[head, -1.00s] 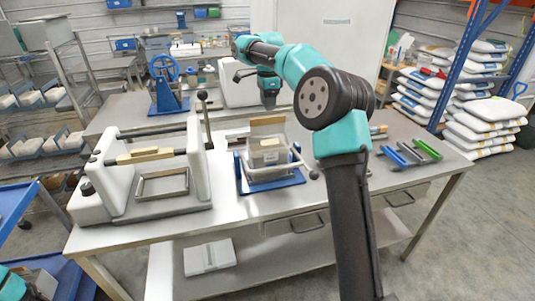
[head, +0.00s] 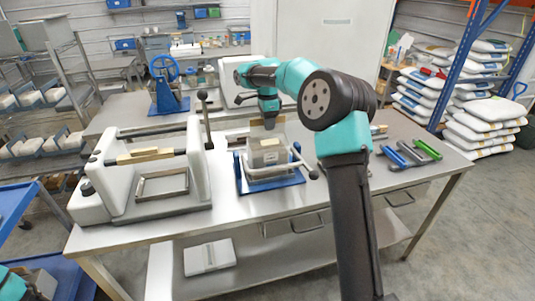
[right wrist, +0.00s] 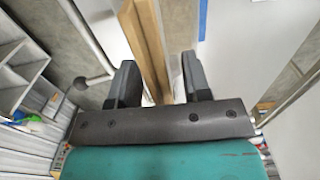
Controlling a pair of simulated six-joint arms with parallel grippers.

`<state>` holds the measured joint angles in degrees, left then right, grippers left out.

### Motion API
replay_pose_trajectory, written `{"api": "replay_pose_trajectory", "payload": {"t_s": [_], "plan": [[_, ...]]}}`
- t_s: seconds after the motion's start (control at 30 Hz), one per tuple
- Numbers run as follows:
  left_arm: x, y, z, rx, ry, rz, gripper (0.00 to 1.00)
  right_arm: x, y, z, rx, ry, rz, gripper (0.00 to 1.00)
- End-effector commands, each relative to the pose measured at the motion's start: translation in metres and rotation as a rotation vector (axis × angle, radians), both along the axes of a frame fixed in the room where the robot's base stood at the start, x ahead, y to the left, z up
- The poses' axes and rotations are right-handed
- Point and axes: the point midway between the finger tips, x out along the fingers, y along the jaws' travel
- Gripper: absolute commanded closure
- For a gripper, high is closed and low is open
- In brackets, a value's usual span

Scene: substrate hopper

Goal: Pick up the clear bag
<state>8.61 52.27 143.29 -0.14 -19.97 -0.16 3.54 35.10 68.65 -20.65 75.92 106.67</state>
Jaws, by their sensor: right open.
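I cannot clearly make out a clear bag. A greyish-brown block (head: 267,155), perhaps the bagged contents, sits in the blue-based holder (head: 290,181) at the middle of the steel table, with a tan panel standing behind it. My right gripper (head: 269,124) points down just above the tan panel in the head view. In the right wrist view its two dark fingers (right wrist: 160,80) are apart, with a tan upright edge (right wrist: 150,45) showing between and beyond them. It holds nothing that I can see. Only a teal part of my left arm shows at the lower left; its gripper is out of view.
A white press-like machine (head: 99,185) with a metal frame stands left of the holder. Blue, black and green tools (head: 427,149) lie at the table's right. A blue wheeled device (head: 166,85) stands behind. The holder has side bars with dark knobs.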

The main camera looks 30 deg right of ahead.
Motion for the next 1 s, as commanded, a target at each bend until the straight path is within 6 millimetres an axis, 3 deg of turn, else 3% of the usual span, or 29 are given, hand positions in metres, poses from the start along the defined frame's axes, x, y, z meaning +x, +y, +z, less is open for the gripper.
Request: {"api": "replay_pose_trajectory", "payload": {"t_s": [0.2,0.67,1.0], "plan": [[0.000,0.000,0.000,0.000,0.000,0.000,1.00,0.000,0.000,-0.019,-0.001,-0.002,0.000,0.56],[0.000,0.000,0.000,0.000,0.000,0.000,1.00,0.000,0.000,-0.018,-0.001,-0.002,0.000,0.57],[0.000,0.000,0.000,0.000,0.000,0.000,1.00,0.000,0.000,-0.018,-0.001,-0.002,0.000,0.89]]}}
